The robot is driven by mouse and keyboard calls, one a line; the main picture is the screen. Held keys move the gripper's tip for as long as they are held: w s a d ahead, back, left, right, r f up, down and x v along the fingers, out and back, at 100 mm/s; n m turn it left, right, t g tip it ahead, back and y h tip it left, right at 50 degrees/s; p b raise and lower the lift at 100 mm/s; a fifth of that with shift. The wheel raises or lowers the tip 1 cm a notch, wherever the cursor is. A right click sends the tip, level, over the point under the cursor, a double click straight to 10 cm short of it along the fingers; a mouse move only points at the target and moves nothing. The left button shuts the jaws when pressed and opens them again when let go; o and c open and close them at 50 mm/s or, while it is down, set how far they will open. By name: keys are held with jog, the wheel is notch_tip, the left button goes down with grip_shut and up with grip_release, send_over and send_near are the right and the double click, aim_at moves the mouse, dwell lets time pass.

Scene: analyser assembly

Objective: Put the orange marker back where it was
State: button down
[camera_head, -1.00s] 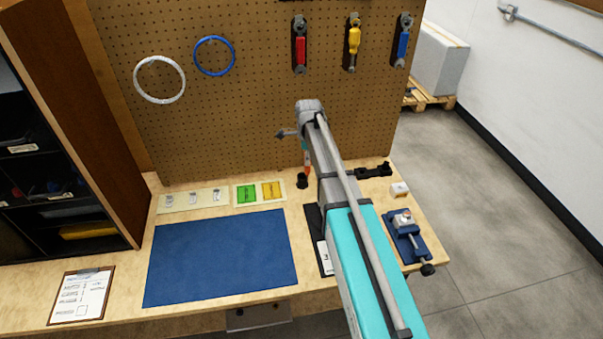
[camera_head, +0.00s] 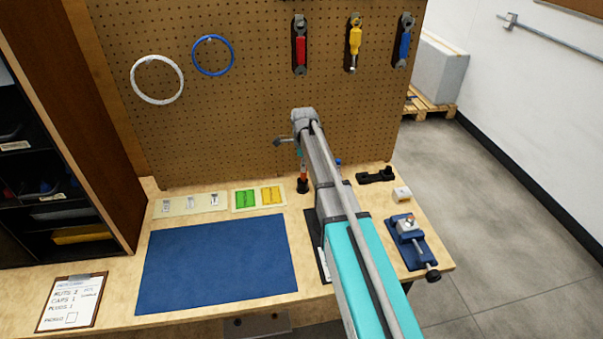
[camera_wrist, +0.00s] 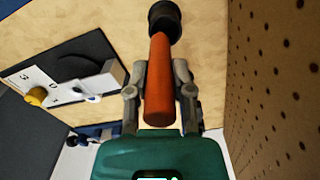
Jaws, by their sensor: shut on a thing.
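The orange marker (camera_wrist: 160,85) is between the two fingers of my gripper (camera_wrist: 160,72) in the wrist view, and the gripper is shut on it. The marker's far end meets a round black holder (camera_wrist: 165,18); I cannot tell how deep it sits. In the head view the orange marker (camera_head: 304,172) stands roughly upright, with its lower end at the small black holder (camera_head: 303,187) on the bench. My arm hides most of the gripper there.
The pegboard (camera_head: 240,120) rises close behind the marker. Left of the holder lie green and yellow parts on a pale tray (camera_head: 236,206). A blue mat (camera_head: 218,260) is clear in front. A blue vise (camera_head: 410,240) stands to the right.

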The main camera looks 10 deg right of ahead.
jog(key=shift+w+a+f+b, duration=0.1)
jog(key=shift+w+f+b, duration=0.35)
jog(key=shift+f+b, duration=0.15)
jog(key=shift+s+f+b, duration=0.1)
jog(key=shift+f+b, duration=1.15)
jog(key=shift+f, duration=0.15)
jog(key=shift+f, duration=0.15)
jog(key=shift+c, duration=2.4)
grip_release()
jog(key=shift+r, duration=0.25)
notch_tip(320, 180, up, 12)
jog(key=p, duration=1.2)
